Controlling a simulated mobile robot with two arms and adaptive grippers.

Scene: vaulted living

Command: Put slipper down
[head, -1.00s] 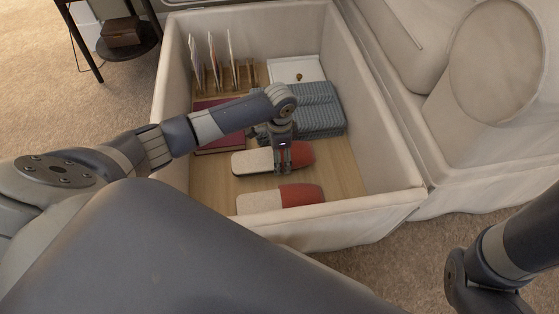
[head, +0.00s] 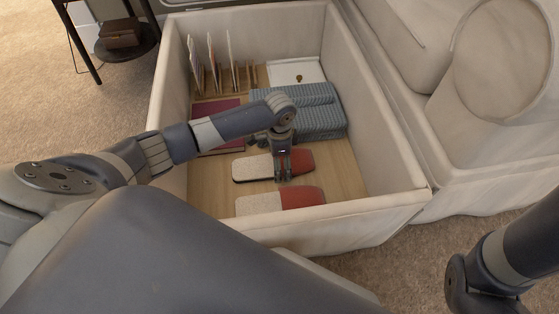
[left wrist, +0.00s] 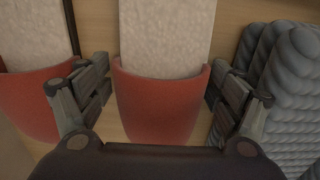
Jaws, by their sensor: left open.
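Two slippers with cream soles and red toe parts lie side by side on the wooden bottom of a fabric-sided box (head: 346,185). My left gripper (head: 284,174) is over the toe half of the farther slipper (head: 252,168). In the left wrist view, its fingers stand open on either side of that slipper's red toe (left wrist: 158,105), with narrow gaps. The nearer slipper (head: 262,204) lies parallel to it and shows at the left of the wrist view (left wrist: 35,100). My right arm comes in at the lower right; its gripper is out of the picture.
Grey ribbed folded textiles (head: 318,120) lie just beyond the farther slipper. A dark red book (head: 215,108), upright dividers (head: 213,62) and a white tray (head: 296,70) fill the back. The box walls rise around the arm. Bare wood shows at the right.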

